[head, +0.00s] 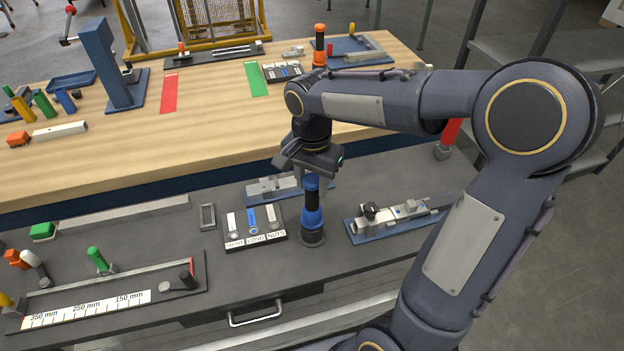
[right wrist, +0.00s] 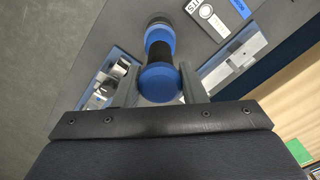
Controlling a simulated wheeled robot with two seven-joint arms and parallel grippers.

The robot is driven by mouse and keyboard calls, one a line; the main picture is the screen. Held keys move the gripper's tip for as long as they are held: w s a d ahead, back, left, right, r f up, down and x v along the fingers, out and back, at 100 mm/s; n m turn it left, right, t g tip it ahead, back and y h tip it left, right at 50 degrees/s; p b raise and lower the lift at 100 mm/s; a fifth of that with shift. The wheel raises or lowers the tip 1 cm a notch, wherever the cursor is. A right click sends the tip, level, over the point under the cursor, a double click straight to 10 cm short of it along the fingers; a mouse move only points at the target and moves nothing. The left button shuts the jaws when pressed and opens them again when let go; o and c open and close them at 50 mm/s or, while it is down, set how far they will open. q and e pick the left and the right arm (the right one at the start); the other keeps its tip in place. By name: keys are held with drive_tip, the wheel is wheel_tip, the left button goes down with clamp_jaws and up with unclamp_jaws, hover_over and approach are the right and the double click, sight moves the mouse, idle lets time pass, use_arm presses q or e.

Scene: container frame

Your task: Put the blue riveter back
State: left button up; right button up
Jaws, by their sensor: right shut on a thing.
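The blue riveter (head: 312,218) is a blue and black upright tool. It stands upright on or just above a dark round base (head: 312,239) on the grey bench; I cannot tell whether it touches. My right gripper (head: 311,172) points down and is shut on the top of the riveter. In the right wrist view the riveter's blue end (right wrist: 159,83) sits between the two fingers of my right gripper (right wrist: 160,88). My left gripper is not in view.
A labelled tray of nuts (head: 254,230) lies just left of the riveter. A blue-based fixture (head: 395,220) is to the right, and another (head: 272,188) behind. The wooden table (head: 215,130) rises behind the bench. An orange riveter-like tool (head: 320,45) stands there.

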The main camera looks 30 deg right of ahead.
drive_tip(key=shift+f+b, duration=0.4)
drive_tip(key=shift+f, duration=0.1)
drive_tip(key=o, duration=1)
drive_tip(key=shift+r, duration=0.15)
drive_tip(key=shift+r+p, duration=0.4)
drive_tip(key=shift+p, duration=0.1)
wheel_tip(320, 180, up, 11)
drive_tip(key=shift+f, duration=0.15)
drive_tip(key=s+a+f+n+t+y, duration=0.2)
drive_tip(key=s+f+n, duration=0.2)
drive_tip(key=s, duration=0.4)
drive_tip(key=s+a+f+n+t+y, duration=0.1)
drive_tip(key=s+a+f+n+t, duration=0.1)
drive_tip(key=s+n, duration=0.4)
drive_tip(key=s+f+t, duration=0.1)
drive_tip(key=s+f, duration=0.1)
drive_tip(key=s, duration=0.1)
drive_tip(key=shift+f+t+y, duration=0.3)
drive_tip(key=shift+f+y, duration=0.1)
